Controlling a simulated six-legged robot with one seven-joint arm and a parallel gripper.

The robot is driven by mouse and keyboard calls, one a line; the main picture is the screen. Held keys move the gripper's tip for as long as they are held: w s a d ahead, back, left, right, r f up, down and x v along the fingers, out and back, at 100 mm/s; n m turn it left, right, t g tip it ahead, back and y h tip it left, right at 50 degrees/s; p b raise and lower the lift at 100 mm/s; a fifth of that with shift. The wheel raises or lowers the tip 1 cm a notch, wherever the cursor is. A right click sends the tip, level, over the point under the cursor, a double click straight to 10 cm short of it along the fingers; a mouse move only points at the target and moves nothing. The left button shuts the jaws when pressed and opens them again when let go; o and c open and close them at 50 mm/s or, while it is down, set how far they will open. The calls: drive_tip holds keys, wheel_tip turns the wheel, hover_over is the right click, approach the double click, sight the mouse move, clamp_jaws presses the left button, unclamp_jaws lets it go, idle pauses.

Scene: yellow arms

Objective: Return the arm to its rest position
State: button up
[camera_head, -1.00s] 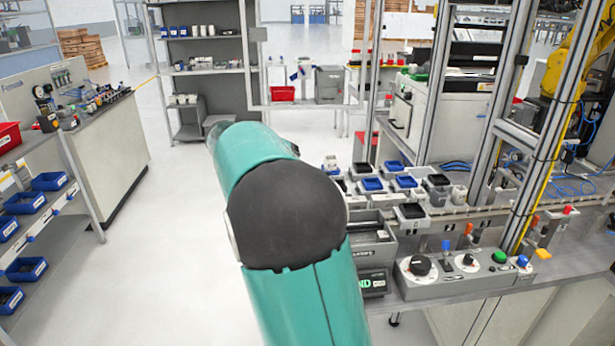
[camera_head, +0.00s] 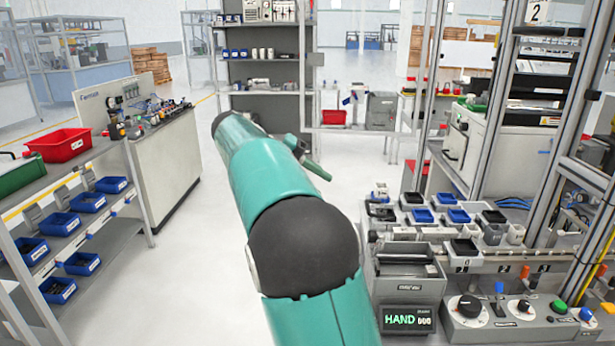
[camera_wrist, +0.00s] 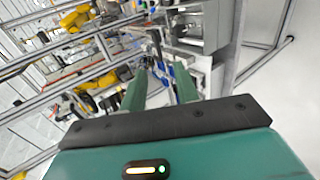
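My teal arm with a black joint rises through the middle of the head view and reaches forward over the aisle floor. My gripper (camera_head: 312,163) shows only in part at the far end of the arm, as a green finger shape. In the wrist view my gripper (camera_wrist: 160,90) has two green fingers standing apart with a gap between them. No object shows between them. Beyond the fingers, the workstation appears tilted and small.
At right is a workstation with blue and black trays (camera_head: 457,215), a HAND display box (camera_head: 407,319) and a control panel (camera_head: 515,320). At left, a shelf holds blue bins (camera_head: 62,223) and a red bin (camera_head: 60,145). The white floor (camera_head: 190,265) between is clear.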

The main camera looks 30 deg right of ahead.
drive_tip(key=shift+v, duration=1)
drive_tip(key=s+a+f+n+t+y, duration=0.3)
drive_tip(key=s+a+f+t, duration=0.3)
drive_tip(key=s+a, duration=0.3)
drive_tip(key=s+a+f+n+t+y, duration=0.3)
drive_tip(key=s+a+f+t+y, duration=0.3)
drive_tip(key=s, duration=0.8)
drive_tip(key=a+f, duration=0.2)
drive_tip(key=a, duration=0.2)
drive_tip(key=shift+s+f+n+y, duration=0.2)
drive_tip(key=shift+n+y, duration=0.1)
drive_tip(key=shift+n, duration=0.1)
